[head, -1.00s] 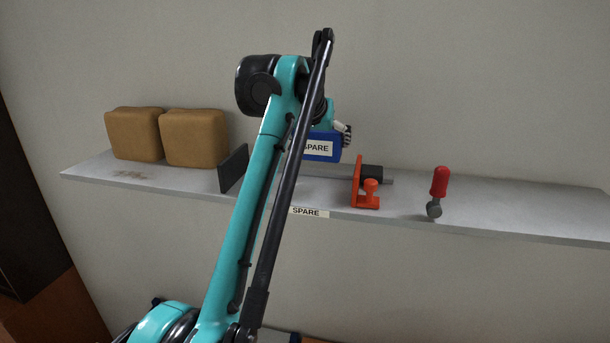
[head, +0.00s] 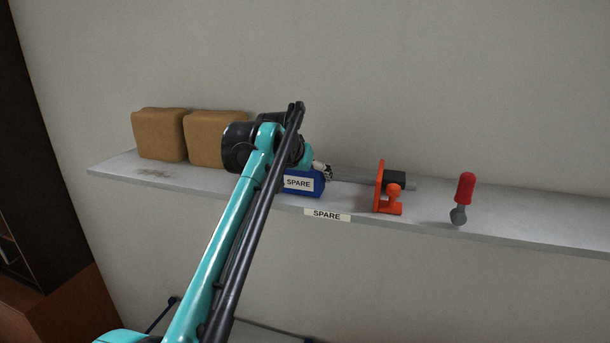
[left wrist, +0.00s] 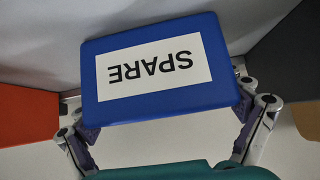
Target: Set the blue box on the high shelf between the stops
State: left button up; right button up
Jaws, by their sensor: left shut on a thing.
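The blue box (head: 304,183) with a white SPARE label is in my left gripper (head: 318,168), low over the shelf (head: 345,201) or on it; I cannot tell if it touches. In the left wrist view the box (left wrist: 160,65) fills the middle with its label upside down. The left gripper (left wrist: 165,122) has a finger at each side of it. The orange stop (head: 380,187) stands right of the box, apart from it. It shows at the left in the wrist view (left wrist: 28,114), and the dark stop (left wrist: 286,52) at the right. My arm hides the dark stop in the head view.
Two brown blocks (head: 158,134) (head: 210,139) sit at the shelf's left. A SPARE tag (head: 327,215) is on the shelf's front edge. The shelf's right end is clear.

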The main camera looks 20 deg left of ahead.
pick_arm(q)
jog(key=shift+s, duration=0.2)
jog(key=o, duration=1)
jog(key=shift+c, duration=0.2)
jog(key=shift+w+f, duration=0.1)
jog(key=shift+r, duration=0.2)
jog(key=v, duration=1.2)
jog(key=s+d+f, duration=0.1)
jog(key=s+f, duration=0.8)
jog(key=f, duration=0.4)
jog(key=s+d+f+g, duration=0.1)
jog(key=s+f, duration=0.9)
jog(key=f, duration=0.3)
jog(key=s+d+f+g, duration=0.1)
jog(key=s+f, duration=0.8)
jog(key=f, duration=0.4)
jog(key=shift+s, duration=0.15)
jog(key=shift+d+f+b, duration=0.15)
jog(key=shift+b, duration=0.15)
